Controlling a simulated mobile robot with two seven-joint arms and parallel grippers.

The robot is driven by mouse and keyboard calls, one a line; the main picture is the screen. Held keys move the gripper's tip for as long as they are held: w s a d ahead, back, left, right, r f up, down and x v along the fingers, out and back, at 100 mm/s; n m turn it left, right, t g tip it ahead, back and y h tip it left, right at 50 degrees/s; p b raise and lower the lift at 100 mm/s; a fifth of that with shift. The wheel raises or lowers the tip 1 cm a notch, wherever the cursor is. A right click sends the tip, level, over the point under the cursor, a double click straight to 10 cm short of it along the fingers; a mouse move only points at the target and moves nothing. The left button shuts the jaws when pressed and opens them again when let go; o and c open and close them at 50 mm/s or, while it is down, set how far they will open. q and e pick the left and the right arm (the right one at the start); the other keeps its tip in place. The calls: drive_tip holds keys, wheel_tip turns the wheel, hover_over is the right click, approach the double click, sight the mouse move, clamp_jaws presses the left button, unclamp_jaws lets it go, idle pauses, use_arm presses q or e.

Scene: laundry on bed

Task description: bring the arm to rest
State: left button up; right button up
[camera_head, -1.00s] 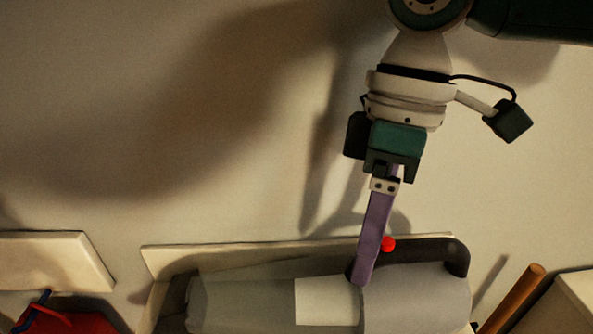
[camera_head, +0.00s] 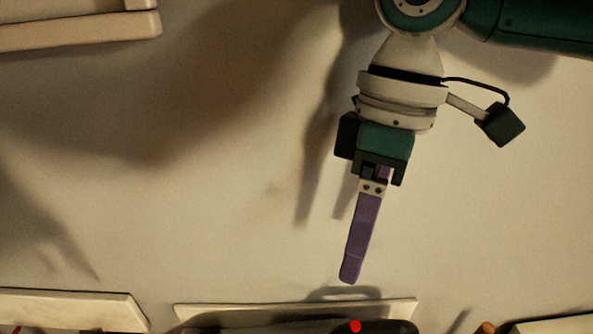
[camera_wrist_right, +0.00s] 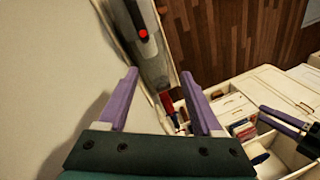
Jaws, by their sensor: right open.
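My right gripper (camera_head: 349,277) hangs in the upper right half of the head view, its purple fingers pointing down and overlapping edge-on. In the right wrist view its two purple fingers (camera_wrist_right: 158,80) stand wide apart with nothing between them. A grey appliance with a dark handle and a red button (camera_head: 355,326) shows at the bottom edge of the head view, mostly cut off. It shows more fully in the right wrist view (camera_wrist_right: 147,50), beyond the fingers and apart from them. What looks like my left gripper (camera_wrist_right: 282,119) shows at the right of that view; its jaw opening is unclear.
White-edged open compartments (camera_wrist_right: 238,98) hold small items, among them a red one (camera_wrist_right: 168,103). Pale ledges (camera_head: 65,305) line the bottom of the head view, and another (camera_head: 80,32) is at top left. The plain pale surface (camera_head: 220,210) around my right gripper is clear.

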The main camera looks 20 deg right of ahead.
drive_tip(key=s+a+f+t+y, duration=0.3)
drive_tip(key=s+a, duration=0.5)
drive_tip(key=a, duration=0.2)
drive_tip(key=s+d+m+t+h, duration=0.2)
drive_tip(key=s+d+m+h, duration=0.2)
drive_tip(key=d, duration=0.9)
drive_tip(key=s+m, duration=0.3)
drive_tip(key=shift+s+d+f+h, duration=0.15)
drive_tip(key=shift+d+h, duration=0.05)
drive_tip(key=shift+h, duration=0.2)
